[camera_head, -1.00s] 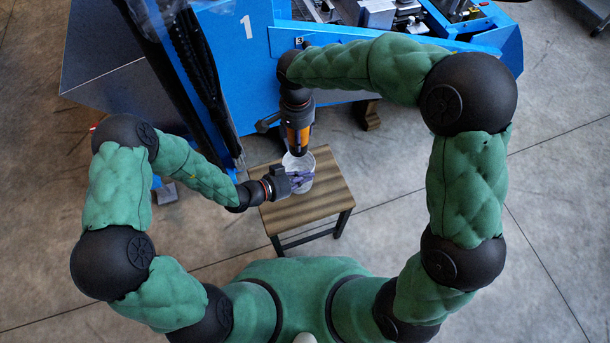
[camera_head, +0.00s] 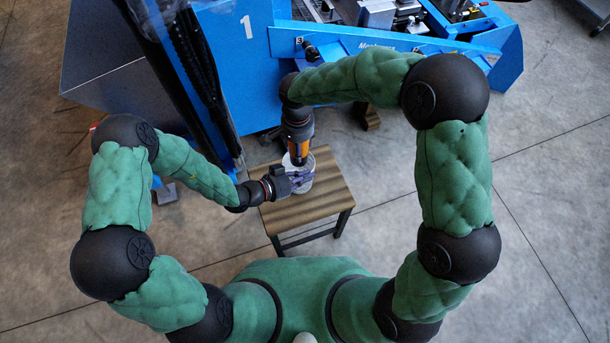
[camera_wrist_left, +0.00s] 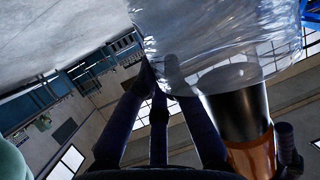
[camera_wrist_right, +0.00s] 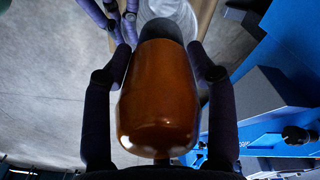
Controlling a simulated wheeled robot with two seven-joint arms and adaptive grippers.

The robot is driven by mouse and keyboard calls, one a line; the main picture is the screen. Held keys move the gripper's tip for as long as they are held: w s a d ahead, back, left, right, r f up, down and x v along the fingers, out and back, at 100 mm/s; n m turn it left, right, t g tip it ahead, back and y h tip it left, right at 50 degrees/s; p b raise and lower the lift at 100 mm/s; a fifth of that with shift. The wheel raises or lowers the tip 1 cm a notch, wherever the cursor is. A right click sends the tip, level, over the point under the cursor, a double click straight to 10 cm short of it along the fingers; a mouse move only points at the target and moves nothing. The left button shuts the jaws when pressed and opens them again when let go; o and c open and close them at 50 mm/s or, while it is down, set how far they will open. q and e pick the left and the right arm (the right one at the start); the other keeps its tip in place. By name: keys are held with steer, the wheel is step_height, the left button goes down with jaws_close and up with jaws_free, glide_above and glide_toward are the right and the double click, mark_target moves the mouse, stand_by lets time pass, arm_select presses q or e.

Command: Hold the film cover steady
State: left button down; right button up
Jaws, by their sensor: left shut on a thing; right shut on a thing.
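The film cover (camera_head: 304,186) is a clear, whitish, round plastic piece on the wooden stool. It shows large and shiny in the left wrist view (camera_wrist_left: 205,35) and at the top of the right wrist view (camera_wrist_right: 172,12). My left gripper (camera_head: 291,182) is shut on the film cover's side. My right gripper (camera_wrist_right: 158,50) is shut on an orange cylinder (camera_wrist_right: 158,100) with a dark end. The cylinder (camera_head: 299,151) points down at the film cover. Its dark end (camera_wrist_left: 240,105) meets the cover's edge in the left wrist view; I cannot tell how far inside it is.
The wooden stool (camera_head: 328,200) has bare top at its right and front. A blue machine (camera_head: 240,60) with a sloping blue rail (camera_head: 370,42) stands behind it. The concrete floor (camera_head: 530,230) to the right is clear.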

arm_select(q)
steer(key=shift+s, duration=0.1)
arm_select(e)
steer(key=shift+f, duration=1.8)
steer(key=o, duration=1.5)
steer(key=shift+o, duration=0.2)
steer(key=shift+r, duration=0.1)
arm_select(q)
steer(key=shift+f, duration=0.1)
arm_select(e)
step_height(320, 180, up, 12)
steer(key=shift+f, duration=0.1)
arm_select(q)
steer(key=c, duration=1.3)
jaws_free()
